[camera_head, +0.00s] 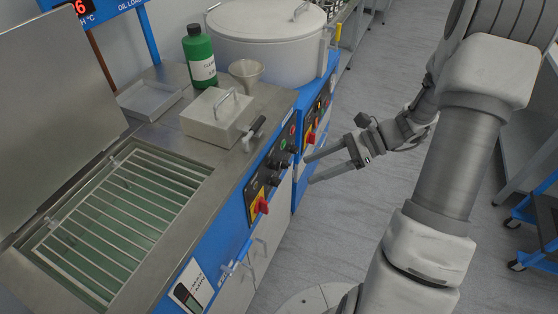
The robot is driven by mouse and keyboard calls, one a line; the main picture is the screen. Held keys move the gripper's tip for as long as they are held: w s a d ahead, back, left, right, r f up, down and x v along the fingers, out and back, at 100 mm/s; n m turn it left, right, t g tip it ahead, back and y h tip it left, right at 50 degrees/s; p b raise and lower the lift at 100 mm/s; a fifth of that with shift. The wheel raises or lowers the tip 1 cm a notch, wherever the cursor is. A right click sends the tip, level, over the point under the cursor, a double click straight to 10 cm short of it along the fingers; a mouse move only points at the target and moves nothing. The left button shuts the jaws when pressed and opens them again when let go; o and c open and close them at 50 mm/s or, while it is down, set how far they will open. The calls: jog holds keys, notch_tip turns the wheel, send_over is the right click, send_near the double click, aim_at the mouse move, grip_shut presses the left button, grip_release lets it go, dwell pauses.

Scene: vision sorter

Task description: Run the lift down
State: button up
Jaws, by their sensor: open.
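A steel-topped blue machine (222,200) fills the left. Its open tank shows a wire grid rack (130,215) in greenish liquid; which part is the lift I cannot tell for sure. The machine's front has a dark control panel (272,178) with black knobs, small buttons and a red rotary switch (262,205) on a yellow plate. Labels are too small to read. My gripper (310,169) is open and empty, its fingers pointing left toward the panel. It appears apart from the controls.
A lidded steel box (217,116), a black-handled lever (254,133), a green bottle (200,56) and a funnel (246,75) are on the machine top. A large lidded pot (262,45) stands behind. The grey floor (340,225) between is clear; a blue cart (540,225) is at right.

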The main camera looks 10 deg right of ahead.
aim_at(276, 165)
jog(key=w+d+f+m+t+y+b, duration=0.1)
jog(key=d+f+m+t, duration=0.35)
jog(key=f+m, duration=0.2)
jog(key=w+d+f+m+t+y+b, duration=0.1)
jog(key=w+d+f+m+t, duration=0.1)
jog(key=d+f+m+t, duration=0.45)
jog(key=w+a, duration=0.5)
jog(key=a, duration=0.3)
jog(key=w+a+f+g, duration=0.1)
jog(key=w+a, duration=0.3)
jog(key=a, duration=0.4)
jog(key=shift+w+a+n+g, duration=0.25)
jog(key=shift+w+n+g, duration=0.05)
jog(key=shift+w, duration=0.1)
jog(key=shift+c, duration=0.3)
grip_shut()
